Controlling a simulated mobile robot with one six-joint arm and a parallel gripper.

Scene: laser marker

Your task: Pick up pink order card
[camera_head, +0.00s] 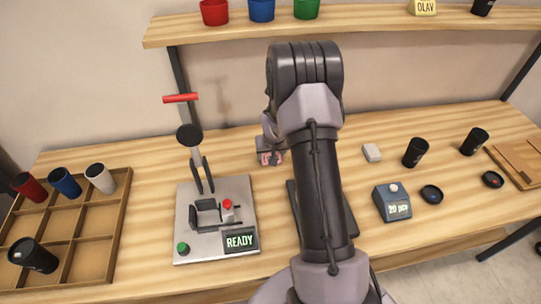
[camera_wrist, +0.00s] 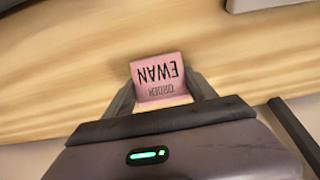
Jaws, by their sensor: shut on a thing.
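The pink order card (camera_wrist: 158,76) reads "ORDER EWAN" and appears upside down in the wrist view. My gripper (camera_wrist: 162,98) is shut on it, with one finger at each side of the card. In the head view the card (camera_head: 271,158) shows small and pink at my gripper (camera_head: 270,154), left of my arm and near the back of the table. My arm hides part of the table around it. I cannot tell whether the card still touches the table.
The laser marker (camera_head: 215,244) with a "READY" display stands left of my arm. A wooden tray (camera_head: 123,190) holding several cups is at far left. A small blue device (camera_head: 392,204), black cups (camera_head: 415,152) and lids lie right. A shelf (camera_head: 380,20) runs above the table.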

